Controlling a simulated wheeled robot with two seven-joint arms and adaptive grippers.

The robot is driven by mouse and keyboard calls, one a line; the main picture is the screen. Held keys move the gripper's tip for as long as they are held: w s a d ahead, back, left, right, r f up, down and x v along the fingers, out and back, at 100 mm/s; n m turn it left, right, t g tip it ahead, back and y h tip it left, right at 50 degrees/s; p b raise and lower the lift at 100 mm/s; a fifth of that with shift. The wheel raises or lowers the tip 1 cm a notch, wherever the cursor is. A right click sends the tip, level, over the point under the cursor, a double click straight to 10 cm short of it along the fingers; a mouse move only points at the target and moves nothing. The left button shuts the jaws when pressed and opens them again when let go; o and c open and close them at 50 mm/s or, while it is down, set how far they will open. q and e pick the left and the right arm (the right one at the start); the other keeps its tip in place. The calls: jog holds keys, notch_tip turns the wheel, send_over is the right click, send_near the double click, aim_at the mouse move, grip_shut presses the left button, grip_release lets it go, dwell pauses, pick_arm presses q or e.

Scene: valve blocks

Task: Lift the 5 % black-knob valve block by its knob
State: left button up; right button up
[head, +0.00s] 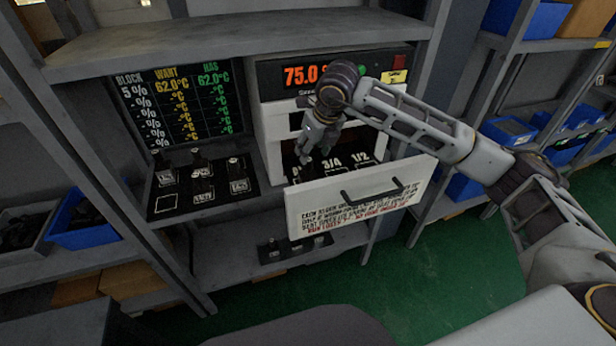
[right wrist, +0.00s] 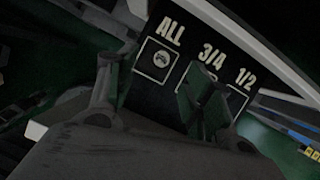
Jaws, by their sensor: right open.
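The 3/4 square is partly hidden by a finger. Several black-knob blocks (head: 201,170) stand on a black panel (head: 180,205) to the left. Their labels are too small to read, so I cannot tell which is 5 %. My left gripper is not in view.
A board (head: 180,105) reads 5 %, want 62.0°C, has 62.0°C. The white machine (head: 265,80) shows 75.0 above the drawer. The drawer front with its black handle (head: 372,192) stands out over the aisle. A lower shelf holds a small dark rack (head: 285,248). Blue bins (head: 82,225) stand left.

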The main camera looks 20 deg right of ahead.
aim_at(310, 162)
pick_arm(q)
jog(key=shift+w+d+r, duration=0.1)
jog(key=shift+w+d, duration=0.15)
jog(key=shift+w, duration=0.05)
pick_arm(e)
jog(key=shift+x, duration=1.2)
jog(key=shift+w+f, duration=0.2)
jog(key=shift+f, duration=0.3)
jog(key=p+x, duration=0.1)
jog(key=x, duration=0.1)
jog(key=shift+w+f, duration=0.15)
jog(key=shift+f, duration=0.2)
jog(key=shift+w+a+f, duration=0.1)
jog(key=shift+w+f, duration=0.15)
jog(key=shift+f, duration=0.4)
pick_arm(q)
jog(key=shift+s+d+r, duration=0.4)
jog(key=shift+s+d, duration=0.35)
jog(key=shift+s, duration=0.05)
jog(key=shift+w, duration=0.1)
